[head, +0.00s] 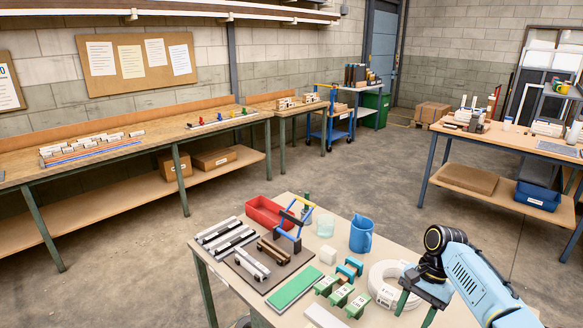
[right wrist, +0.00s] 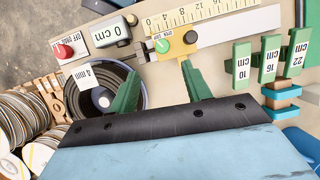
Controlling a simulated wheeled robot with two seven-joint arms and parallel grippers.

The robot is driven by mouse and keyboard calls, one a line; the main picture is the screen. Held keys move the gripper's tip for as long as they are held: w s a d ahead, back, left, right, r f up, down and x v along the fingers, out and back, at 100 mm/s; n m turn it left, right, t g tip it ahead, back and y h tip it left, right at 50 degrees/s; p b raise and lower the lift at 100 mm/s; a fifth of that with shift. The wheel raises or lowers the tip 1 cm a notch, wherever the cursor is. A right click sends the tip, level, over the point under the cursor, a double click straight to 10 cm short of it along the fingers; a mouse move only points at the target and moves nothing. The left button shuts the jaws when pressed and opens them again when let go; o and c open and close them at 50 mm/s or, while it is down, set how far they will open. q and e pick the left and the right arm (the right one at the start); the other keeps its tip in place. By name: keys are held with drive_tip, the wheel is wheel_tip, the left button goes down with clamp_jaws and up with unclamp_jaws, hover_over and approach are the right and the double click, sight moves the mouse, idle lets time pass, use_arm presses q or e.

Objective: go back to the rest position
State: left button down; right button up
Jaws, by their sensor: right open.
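My right gripper (head: 415,309) reaches in at the lower right in the head view, over the near table's (head: 216,262) right side. Its green fingers are apart and nothing shows between them. In the right wrist view the open fingers (right wrist: 160,70) point toward a ruler (right wrist: 215,22) with a yellow sliding block (right wrist: 177,42). I cannot tell the height of the fingers above the bench there. My left gripper is not in the head view.
Left of my right gripper are a white roll (head: 385,275), green labelled blocks (head: 341,295), a blue jug (head: 361,236) and a red tray (head: 268,212). The wrist view shows a dark reel (right wrist: 75,85) beside one finger. Floor behind the table is clear.

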drive_tip(key=s+a+f+n+t+h, duration=0.1)
drive_tip(key=s+a+f+n, duration=0.35)
drive_tip(key=s, duration=0.35)
drive_tip(key=s+a+f+n+t+h, duration=0.1)
drive_tip(key=s+a+f+n, duration=0.3)
drive_tip(key=s+a, duration=0.25)
drive_tip(key=s+r+n+t+h, duration=0.1)
drive_tip(key=s+r+n+t, duration=0.1)
drive_tip(key=s+r, duration=0.35)
drive_tip(key=s+r+n+t, duration=0.2)
drive_tip(key=s+r, duration=0.1)
drive_tip(key=s, duration=0.6)
wheel_tip(320, 180, down, 28)
drive_tip(key=s+g+b, duration=0.1)
drive_tip(key=b, duration=0.3)
drive_tip(key=s+d+f+b, duration=0.1)
drive_tip(key=s+f, duration=0.7)
drive_tip(key=f, duration=0.1)
drive_tip(key=s+d+f+g+b, duration=0.1)
drive_tip(key=s+f+b, duration=0.1)
drive_tip(key=s+f, duration=0.6)
wheel_tip(320, 180, down, 2)
drive_tip(key=shift+s+d+f+g, duration=0.1)
drive_tip(key=shift+s+d+g, duration=0.2)
drive_tip(key=shift+s+d, duration=0.05)
